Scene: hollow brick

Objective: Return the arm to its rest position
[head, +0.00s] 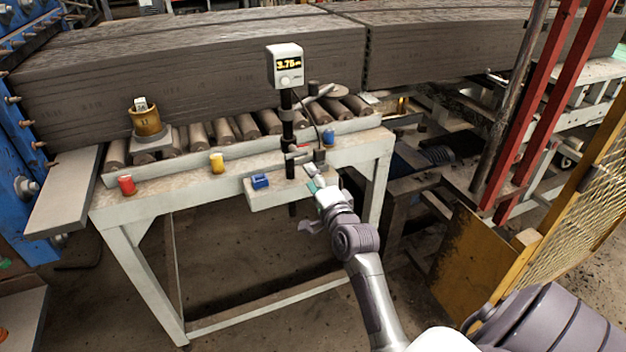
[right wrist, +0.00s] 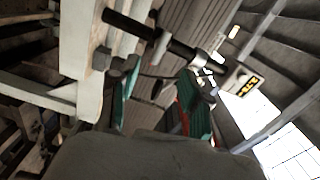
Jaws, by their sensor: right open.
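My right gripper (head: 311,200) is open at the front of the roller table, close to the small front shelf and the black post. In the right wrist view, the gripper (right wrist: 160,100) has its two teal-padded fingers apart, and I see nothing held between them. My right arm (head: 372,285) reaches up to it from the bottom of the head view. My left gripper is not in view.
A display unit (head: 285,66) on a black post stands by the gripper; it also shows in the right wrist view (right wrist: 241,82). A blue item (head: 260,181) lies on the shelf. Yellow mesh guard (head: 575,205) and red posts (head: 545,100) stand at the right.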

